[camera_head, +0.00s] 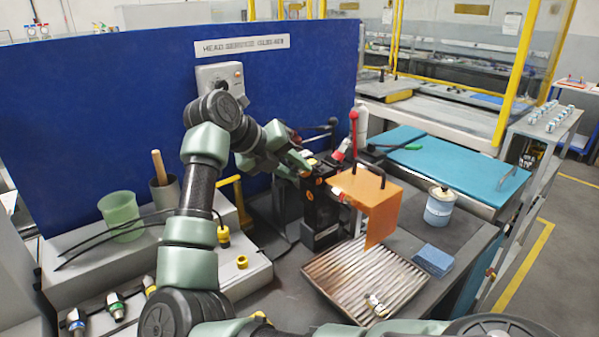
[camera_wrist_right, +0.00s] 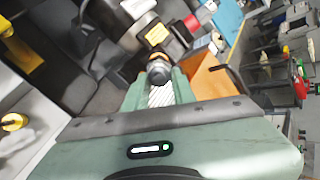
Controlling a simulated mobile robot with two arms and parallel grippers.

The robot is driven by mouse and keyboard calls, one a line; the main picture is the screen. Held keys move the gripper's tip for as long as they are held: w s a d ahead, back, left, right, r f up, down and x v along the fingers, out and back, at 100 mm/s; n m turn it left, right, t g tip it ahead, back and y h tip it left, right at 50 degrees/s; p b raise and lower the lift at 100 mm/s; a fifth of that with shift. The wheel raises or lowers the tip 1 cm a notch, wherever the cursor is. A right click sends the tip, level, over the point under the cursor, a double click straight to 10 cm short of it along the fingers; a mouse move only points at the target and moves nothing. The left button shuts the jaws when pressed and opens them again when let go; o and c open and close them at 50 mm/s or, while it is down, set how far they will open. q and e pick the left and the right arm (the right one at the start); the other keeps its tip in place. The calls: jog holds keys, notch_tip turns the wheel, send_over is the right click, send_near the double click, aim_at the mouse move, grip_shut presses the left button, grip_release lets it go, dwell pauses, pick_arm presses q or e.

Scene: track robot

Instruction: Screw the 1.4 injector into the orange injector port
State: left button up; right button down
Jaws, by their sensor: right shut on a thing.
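My right arm arches over the bench in the head view. Its gripper (camera_head: 301,163) is at the upper left of the black machine head (camera_head: 322,210). In the right wrist view the green fingers (camera_wrist_right: 160,84) are shut on a small dark round part (camera_wrist_right: 158,72), probably the injector; its marking cannot be read. An orange ring (camera_wrist_right: 157,57) shows just beyond the held part, against the dark machine. It may be the port; whether the part is seated in it I cannot tell. My left gripper is not in view.
An orange cover (camera_head: 372,205) hangs beside the machine head, above a ribbed tray (camera_head: 345,275) with a loose metal part (camera_head: 376,304). Colour-ringed fittings (camera_head: 115,305) lie at the front left. A green cup (camera_head: 120,216) and a white can (camera_head: 440,208) stand on the bench.

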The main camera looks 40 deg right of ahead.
jog(key=shift+w+a+f, duration=0.3)
jog(key=shift+a+f, duration=0.3)
jog(key=shift+a, duration=0.2)
jog(key=m+b, duration=0.1)
jog(key=w+m+b, duration=0.1)
jog(key=m+b, duration=0.1)
jog(key=shift+w+a+m, duration=0.2)
jog(key=shift+a+m, duration=0.1)
jog(key=shift+a, duration=0.05)
jog(key=c, duration=2.2)
grip_release()
jog(key=shift+w+d+m+b, duration=0.1)
jog(key=shift+w+m+b, duration=0.05)
jog(key=shift+m+b, duration=0.8)
jog(key=c, duration=1.7)
grip_release()
jog(key=shift+r+p, duration=0.1)
jog(key=shift+p, duration=0.2)
